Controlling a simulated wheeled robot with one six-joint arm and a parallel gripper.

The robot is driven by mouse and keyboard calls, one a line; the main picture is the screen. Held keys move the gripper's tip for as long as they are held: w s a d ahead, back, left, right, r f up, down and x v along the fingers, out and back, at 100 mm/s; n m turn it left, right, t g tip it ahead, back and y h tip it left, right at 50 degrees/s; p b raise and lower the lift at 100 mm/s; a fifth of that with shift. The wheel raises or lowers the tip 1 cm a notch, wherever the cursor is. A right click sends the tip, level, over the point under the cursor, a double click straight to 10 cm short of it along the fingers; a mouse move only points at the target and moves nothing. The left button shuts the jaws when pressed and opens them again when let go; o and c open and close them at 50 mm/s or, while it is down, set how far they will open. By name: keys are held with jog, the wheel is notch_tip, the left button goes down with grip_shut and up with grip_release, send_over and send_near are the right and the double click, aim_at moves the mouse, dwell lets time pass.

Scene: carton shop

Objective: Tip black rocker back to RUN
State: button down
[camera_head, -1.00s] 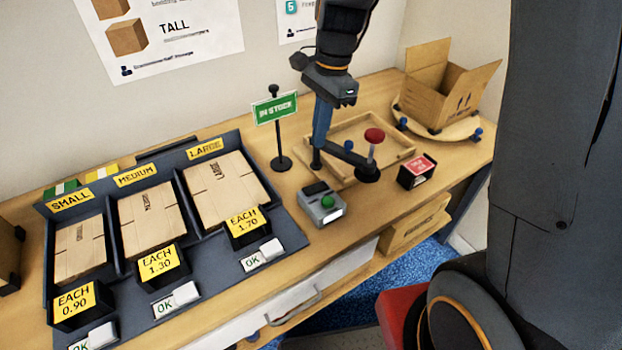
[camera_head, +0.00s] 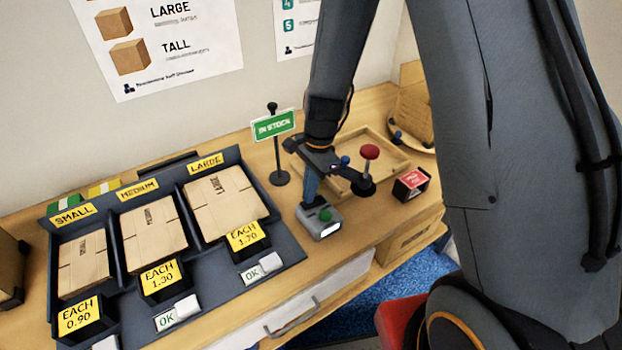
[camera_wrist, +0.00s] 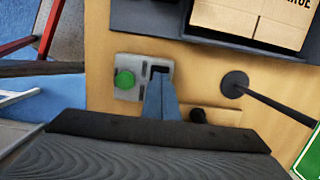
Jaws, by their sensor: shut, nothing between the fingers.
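The grey switch box (camera_head: 326,230) stands on the wooden bench and carries a green button (camera_head: 325,215). It also shows in the wrist view (camera_wrist: 127,94), with the green button (camera_wrist: 124,79). The black rocker (camera_wrist: 160,70) sits in the box's top beside the button. In the wrist view my fingertips (camera_wrist: 160,82) overlap the rocker's near edge. Contact and which way the rocker is tipped cannot be told.
The IN STOCK sign (camera_head: 274,126) stands on a black post close to my gripper. A red knob (camera_head: 369,152) and a small red-topped black box (camera_head: 411,184) are to the right, near a wooden tray (camera_head: 388,155). Carton bins (camera_head: 292,237) fill the left.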

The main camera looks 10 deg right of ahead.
aim_at(320, 199)
jog(key=shift+a+f, duration=0.1)
jog(key=shift+f, duration=0.35)
jog(key=shift+s+a+f, duration=0.1)
jog(key=shift+f, duration=0.15)
dwell(0.3)
jog(key=shift+w+d+r+p, duration=0.15)
jog(key=shift+d+p, duration=0.05)
jog(key=shift+d, duration=0.2)
jog(key=shift+w+d+r+p, duration=0.1)
jog(key=shift+w+d+p, duration=0.05)
jog(key=shift+d, duration=0.2)
jog(key=shift+r+p, duration=0.45)
notch_tip(320, 199, up, 13)
jog(key=d, duration=0.2)
jog(key=shift+w, duration=0.45)
